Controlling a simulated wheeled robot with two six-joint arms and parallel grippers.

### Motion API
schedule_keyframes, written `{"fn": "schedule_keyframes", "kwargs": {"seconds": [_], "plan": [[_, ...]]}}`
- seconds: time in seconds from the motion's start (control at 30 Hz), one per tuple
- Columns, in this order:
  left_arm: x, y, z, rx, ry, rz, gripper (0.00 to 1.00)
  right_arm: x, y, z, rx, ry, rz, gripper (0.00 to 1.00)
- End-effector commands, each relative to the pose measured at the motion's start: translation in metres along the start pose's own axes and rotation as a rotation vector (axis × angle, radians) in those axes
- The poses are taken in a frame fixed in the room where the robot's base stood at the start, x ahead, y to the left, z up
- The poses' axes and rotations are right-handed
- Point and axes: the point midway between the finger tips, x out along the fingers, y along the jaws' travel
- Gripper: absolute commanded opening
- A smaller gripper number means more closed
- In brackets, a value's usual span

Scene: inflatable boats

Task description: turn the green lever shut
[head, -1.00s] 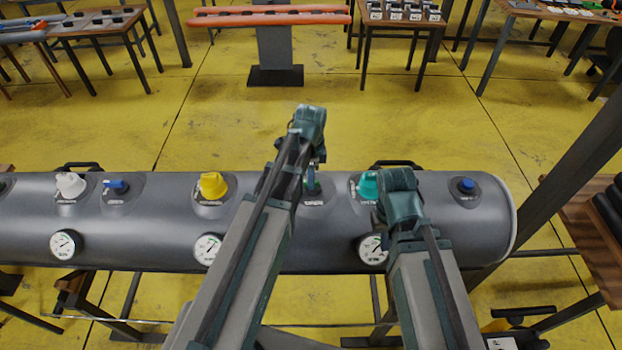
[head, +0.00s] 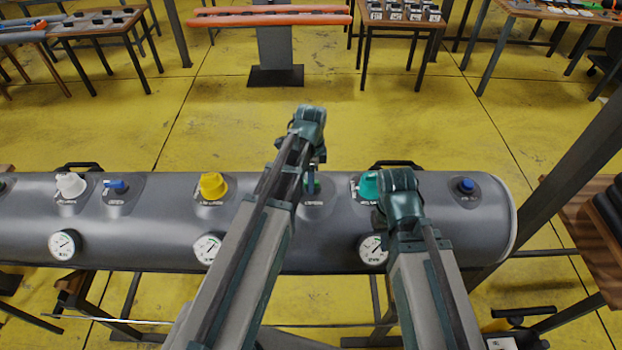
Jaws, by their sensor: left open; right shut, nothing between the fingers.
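The green lever (head: 314,186) sits on top of the grey inflatable tube (head: 140,225), right of the yellow cap. It is mostly hidden behind my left gripper (head: 312,168), which points down just above it. I cannot tell whether the fingers touch the lever. The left fingers look apart. My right gripper (head: 385,222) is lower and to the right, beside the teal cap (head: 369,184). Its fingertips are largely hidden by its own wrist; it holds nothing that I can see.
Along the tube are a yellow cap (head: 213,186), a white cap (head: 71,185), a blue lever (head: 116,186), a blue button (head: 466,185) and round gauges (head: 62,244). A dark post (head: 570,160) rises at the right. Tables stand behind; the yellow floor between is open.

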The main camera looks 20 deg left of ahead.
Motion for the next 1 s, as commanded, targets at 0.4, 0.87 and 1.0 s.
{"fn": "schedule_keyframes", "kwargs": {"seconds": [0.4, 0.87, 1.0], "plan": [[-0.03, 0.0, 0.0, 0.0, 0.0, 0.0, 0.5, -0.029, 0.003, 0.002, -0.001, 0.0, 0.0, 0.0], [-0.1, 0.0, 0.0, 0.0, 0.0, 0.0, 0.5, -0.099, 0.009, 0.006, 0.012, 0.0, -0.003, 0.0], [-0.12, 0.0, 0.0, 0.0, 0.0, 0.0, 0.5, -0.119, 0.011, 0.007, 0.014, -0.001, -0.003, 0.0]]}}
